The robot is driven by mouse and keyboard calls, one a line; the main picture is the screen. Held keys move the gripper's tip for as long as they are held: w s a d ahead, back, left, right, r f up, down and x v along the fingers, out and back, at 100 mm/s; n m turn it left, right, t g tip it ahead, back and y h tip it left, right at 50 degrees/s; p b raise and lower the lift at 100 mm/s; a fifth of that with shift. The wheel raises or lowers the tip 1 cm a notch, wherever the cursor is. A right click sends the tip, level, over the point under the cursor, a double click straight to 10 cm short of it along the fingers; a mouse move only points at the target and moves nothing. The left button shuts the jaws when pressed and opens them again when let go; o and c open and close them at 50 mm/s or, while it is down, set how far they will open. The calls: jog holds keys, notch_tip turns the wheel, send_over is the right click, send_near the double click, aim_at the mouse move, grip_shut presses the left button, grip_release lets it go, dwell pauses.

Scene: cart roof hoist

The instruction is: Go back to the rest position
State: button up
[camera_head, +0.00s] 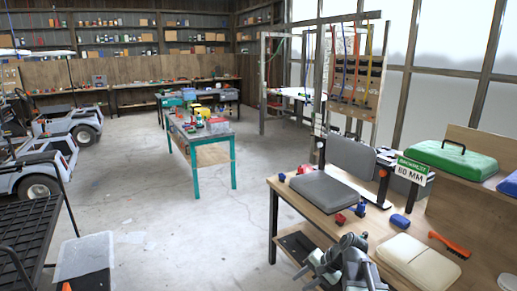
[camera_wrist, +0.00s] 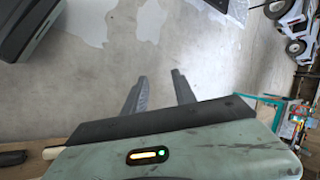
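My gripper (camera_head: 345,262) shows at the bottom of the head view, low in front of the near edge of the wooden workbench (camera_head: 290,197). In the wrist view my gripper (camera_wrist: 159,75) has its two grey fingers spread apart, with only bare concrete floor visible between and beyond them. Nothing is held. Whether the arm touches the bench edge cannot be told.
On the bench are a grey pad (camera_head: 325,190), a beige case (camera_head: 418,262), an orange brush (camera_head: 450,245), an "80 MM" sign (camera_head: 411,171) and small red and blue pieces. A green case (camera_head: 449,159) sits behind.

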jog(key=s+a+f+n+g+h, duration=0.25)
jog(key=s+a+n, duration=0.2)
jog(key=a, duration=0.25)
jog(key=s+d+f+n+h, duration=0.1)
jog(key=s+d+n+h, duration=0.2)
jog(key=d, duration=0.3)
jog(key=shift+s+d+f, duration=0.3)
jog(key=shift+s+d, duration=0.1)
jog(key=shift+s, duration=0.5)
jog(key=shift+g+h, duration=0.25)
grip_shut()
jog(key=shift+w+d, duration=0.1)
jog(key=shift+d, duration=0.2)
